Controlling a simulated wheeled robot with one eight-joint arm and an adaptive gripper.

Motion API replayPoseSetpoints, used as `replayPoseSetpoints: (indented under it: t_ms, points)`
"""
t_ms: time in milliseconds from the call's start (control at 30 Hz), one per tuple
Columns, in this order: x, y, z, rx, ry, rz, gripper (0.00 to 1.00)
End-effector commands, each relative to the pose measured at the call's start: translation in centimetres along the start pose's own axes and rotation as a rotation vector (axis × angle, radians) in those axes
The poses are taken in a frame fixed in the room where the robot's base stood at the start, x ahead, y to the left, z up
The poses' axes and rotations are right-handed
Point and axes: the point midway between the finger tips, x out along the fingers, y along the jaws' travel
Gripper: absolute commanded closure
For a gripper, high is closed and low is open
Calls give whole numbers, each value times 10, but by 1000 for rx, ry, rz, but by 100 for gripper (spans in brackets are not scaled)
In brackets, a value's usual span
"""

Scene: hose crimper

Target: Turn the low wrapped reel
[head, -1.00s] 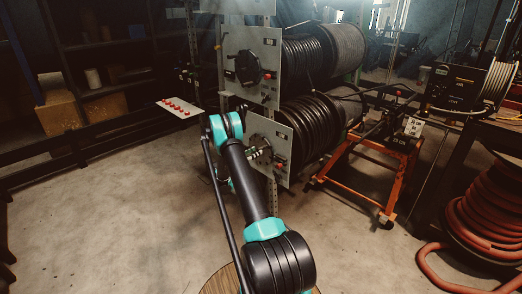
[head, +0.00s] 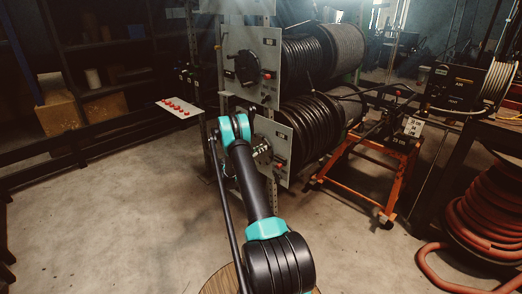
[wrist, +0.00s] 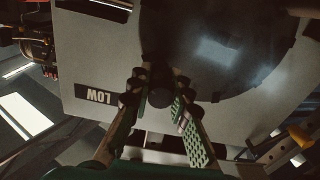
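The low reel (head: 312,122) is the lower black hose drum, with a grey side plate (head: 283,136). In the wrist view the plate (wrist: 100,60) carries an upside-down "LOW" label (wrist: 107,95) and a large dark round disc (wrist: 220,45). A dark round handle knob (wrist: 160,97) shows at the disc's lower left edge. My gripper (wrist: 160,82) is at the plate, its two fingers on either side of the knob, with narrow gaps seeming to show. In the head view my arm partly hides the plate and the gripper (head: 262,150).
The upper reel's plate (head: 252,65) with its dark disc is just above. An orange wheeled stand (head: 360,175) is to the right, and a coil of red hose (head: 495,215) is at far right. A panel with red buttons (head: 175,107) is at left. The floor at left is clear.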

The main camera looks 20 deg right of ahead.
Motion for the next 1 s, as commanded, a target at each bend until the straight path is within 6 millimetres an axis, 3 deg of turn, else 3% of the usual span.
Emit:
replayPoseSetpoints:
  t_ms: [633,667,800,1000]
  points:
    - [0,5,6,0,-2,3,100]
    - [0,5,6,0,-2,3,80]
    - [0,5,6,0,-2,2,63]
    - [0,4,5,0,-1,1,61]
